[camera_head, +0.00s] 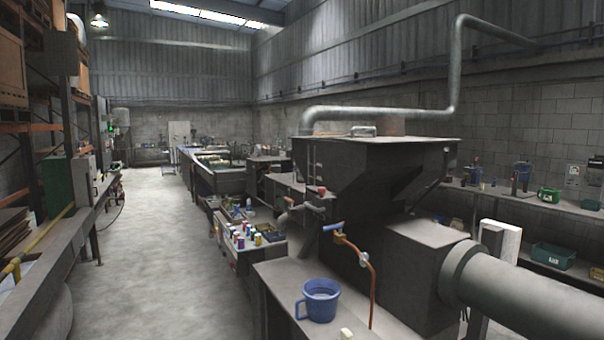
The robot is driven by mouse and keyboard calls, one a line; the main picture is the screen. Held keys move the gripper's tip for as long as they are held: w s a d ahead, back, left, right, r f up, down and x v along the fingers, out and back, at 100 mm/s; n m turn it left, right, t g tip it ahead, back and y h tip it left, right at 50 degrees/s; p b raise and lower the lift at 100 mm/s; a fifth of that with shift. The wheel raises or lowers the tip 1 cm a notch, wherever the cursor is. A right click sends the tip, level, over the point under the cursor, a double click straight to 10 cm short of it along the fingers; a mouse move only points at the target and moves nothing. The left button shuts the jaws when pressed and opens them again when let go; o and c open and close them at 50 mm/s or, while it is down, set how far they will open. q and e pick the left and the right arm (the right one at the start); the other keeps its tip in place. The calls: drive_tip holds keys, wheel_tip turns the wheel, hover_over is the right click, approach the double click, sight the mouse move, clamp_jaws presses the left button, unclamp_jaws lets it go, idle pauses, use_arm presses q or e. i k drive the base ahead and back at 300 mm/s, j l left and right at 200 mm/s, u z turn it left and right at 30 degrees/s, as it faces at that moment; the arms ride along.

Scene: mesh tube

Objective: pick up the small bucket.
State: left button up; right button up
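A small blue bucket (320,301), shaped like a mug with a loop handle on its left side, stands upright on a grey metal bench top (283,272) at the lower middle of the head view. Neither of my grippers shows in the head view, and nothing touches the bucket.
A copper pipe with a blue-handled valve (333,227) rises just behind the bucket. A large dark hopper machine (370,180) stands behind it, with a thick grey pipe (530,290) at right. A small pale block (346,334) lies at the bottom edge. The floor aisle (165,250) at left is clear.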

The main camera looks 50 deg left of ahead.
sight(321, 294)
drive_tip(key=u, duration=1.25)
drive_tip(key=i+j+z, duration=0.25)
drive_tip(key=j, duration=0.35)
drive_tip(key=i+j+z, duration=0.25)
drive_tip(key=i+j, duration=0.15)
drive_tip(key=j, duration=0.25)
drive_tip(key=i+j+z, duration=0.15)
drive_tip(key=j, duration=0.2)
drive_tip(key=i+j+z, duration=0.1)
drive_tip(key=j, duration=0.25)
